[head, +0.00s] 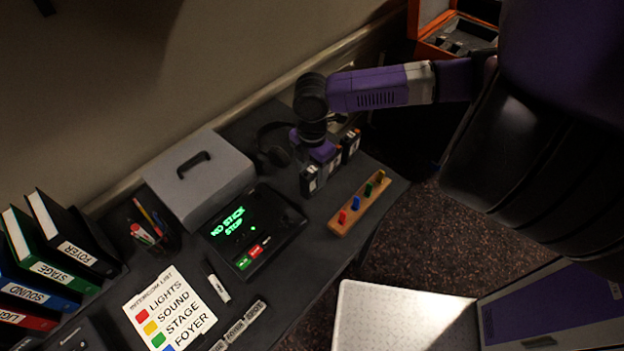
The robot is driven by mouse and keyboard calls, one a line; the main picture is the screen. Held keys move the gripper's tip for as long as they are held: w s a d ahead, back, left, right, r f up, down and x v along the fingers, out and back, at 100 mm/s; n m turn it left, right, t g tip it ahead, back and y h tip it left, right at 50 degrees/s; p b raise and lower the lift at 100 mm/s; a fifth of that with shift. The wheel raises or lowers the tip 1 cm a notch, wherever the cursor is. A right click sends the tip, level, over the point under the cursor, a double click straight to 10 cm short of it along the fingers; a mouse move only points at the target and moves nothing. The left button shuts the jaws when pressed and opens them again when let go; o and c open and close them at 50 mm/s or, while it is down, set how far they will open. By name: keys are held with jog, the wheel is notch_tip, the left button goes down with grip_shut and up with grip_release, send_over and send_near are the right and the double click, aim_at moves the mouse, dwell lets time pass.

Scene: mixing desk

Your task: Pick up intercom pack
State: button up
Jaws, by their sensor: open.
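Small dark intercom packs with pale labels stand in a row at the desk's far right end; one (311,182) is at the near left of the row and another (350,146) at the far right. My gripper (323,168) points down right over this row, between those two packs. Its purple body hides the middle of the row. The jaws are open, but the fingertips are hard to make out among the dark packs. I cannot tell whether a pack stands between them or whether they touch one.
A wooden block (357,206) with coloured pegs lies just right of the packs. Headphones (272,145) and a grey cash box (198,178) are to the left. A black screen (252,232) reads "NO STICK STOP". A printed intercom list (170,310) lies nearer.

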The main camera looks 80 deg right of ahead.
jog(key=shift+c, duration=0.5)
grip_shut()
jog(key=shift+r, duration=0.1)
